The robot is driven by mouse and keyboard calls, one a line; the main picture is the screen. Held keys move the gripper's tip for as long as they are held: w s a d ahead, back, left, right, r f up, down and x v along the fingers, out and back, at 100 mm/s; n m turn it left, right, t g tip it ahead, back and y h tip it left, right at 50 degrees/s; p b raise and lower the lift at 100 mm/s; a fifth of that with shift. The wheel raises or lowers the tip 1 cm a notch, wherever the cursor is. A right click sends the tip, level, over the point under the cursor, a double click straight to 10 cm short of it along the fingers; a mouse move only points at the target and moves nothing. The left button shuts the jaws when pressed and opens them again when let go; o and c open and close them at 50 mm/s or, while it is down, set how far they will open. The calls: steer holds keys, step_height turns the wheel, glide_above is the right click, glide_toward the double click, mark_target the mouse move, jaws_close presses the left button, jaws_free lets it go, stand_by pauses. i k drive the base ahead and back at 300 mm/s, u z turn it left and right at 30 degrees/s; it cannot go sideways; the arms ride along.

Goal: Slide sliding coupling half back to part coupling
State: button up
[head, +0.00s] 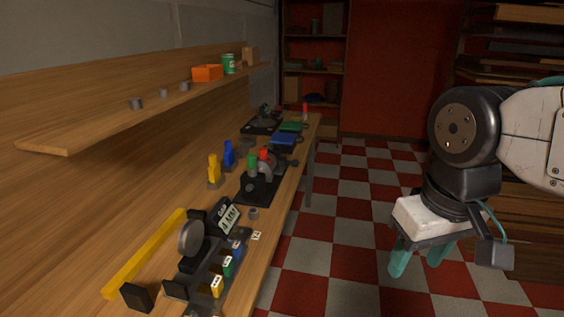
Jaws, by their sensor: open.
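My gripper (416,266) is at the right, pointing down with two teal fingers apart and nothing between them. It hangs over the checkered floor, well to the right of the bench. A black-based device (258,189) with a grey round part and green and red tops sits midway along the bench. A nearer device carries a large grey disc (191,238) and a row of blue, green and yellow numbered blocks. I cannot tell which part is the sliding coupling half or where the coupling joins; they are too small or hidden.
The wooden bench (262,258) runs along the left wall, under a shelf (110,118) with an orange bin (207,73) and a green can (229,64). A yellow bar (146,252) lies near the wall. Open floor (345,245) separates the bench from my arm.

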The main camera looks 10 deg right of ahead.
mark_target(278, 163)
steer(key=u, duration=0.05)
steer(key=k, duration=1.1)
steer(key=z, duration=1.1)
steer(key=i, duration=1.25)
steer(key=u, duration=0.8)
steer(key=i, duration=0.5)
steer(key=u, duration=0.55)
